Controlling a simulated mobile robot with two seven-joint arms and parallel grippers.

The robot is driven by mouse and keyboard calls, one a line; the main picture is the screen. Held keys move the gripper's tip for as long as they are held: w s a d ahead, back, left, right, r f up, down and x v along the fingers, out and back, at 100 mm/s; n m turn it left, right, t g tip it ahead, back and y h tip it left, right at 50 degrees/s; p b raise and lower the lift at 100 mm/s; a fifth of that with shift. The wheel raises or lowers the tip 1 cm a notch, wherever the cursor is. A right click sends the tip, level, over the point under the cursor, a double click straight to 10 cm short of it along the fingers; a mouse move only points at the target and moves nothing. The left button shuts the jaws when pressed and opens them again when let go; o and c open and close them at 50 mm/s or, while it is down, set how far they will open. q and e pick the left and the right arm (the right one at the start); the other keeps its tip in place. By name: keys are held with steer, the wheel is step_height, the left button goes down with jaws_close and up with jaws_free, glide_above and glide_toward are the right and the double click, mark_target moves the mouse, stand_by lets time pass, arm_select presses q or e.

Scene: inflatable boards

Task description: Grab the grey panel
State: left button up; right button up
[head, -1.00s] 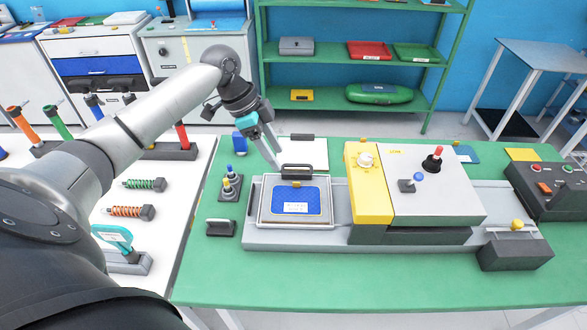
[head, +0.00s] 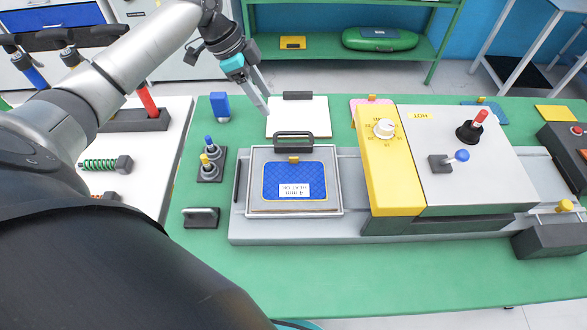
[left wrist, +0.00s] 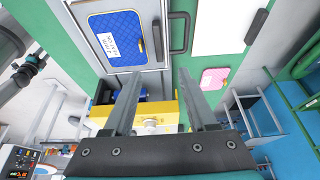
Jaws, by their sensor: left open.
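A grey framed panel (head: 336,185) with a black handle (head: 293,138) at its back lies flat on a grey rail on the green table. A blue pad (head: 290,184) with a white label is inside its frame. In the left wrist view the same panel (left wrist: 153,42) shows at upper left, its handle (left wrist: 178,27) beside it. My left gripper (head: 264,104) is open and empty, above the table near a white panel (head: 305,125) with a dark handle, behind the grey one. My right gripper is not in view.
A yellow and grey machine (head: 388,165) with knobs stands just right of the grey panel. Small pegs (head: 209,162), a blue block (head: 220,106) and a black-handled block (head: 201,217) are to its left. The table's front strip is clear.

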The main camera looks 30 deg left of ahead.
arm_select(q)
glide_above(292, 144)
steer(key=s+a, duration=0.1)
steer(key=a, duration=0.1)
step_height(292, 144, down, 10)
steer(key=shift+r+b, duration=0.1)
steer(key=shift+b, duration=0.3)
steer(key=x, duration=0.4)
steer(key=shift+s+d, duration=0.1)
steer(key=shift+d, duration=0.1)
steer(key=shift+d+f, duration=0.1)
steer(key=shift+f, duration=0.4)
steer(key=shift+f, duration=0.25)
jaws_close()
steer(key=shift+r, duration=0.1)
stand_by(0.6)
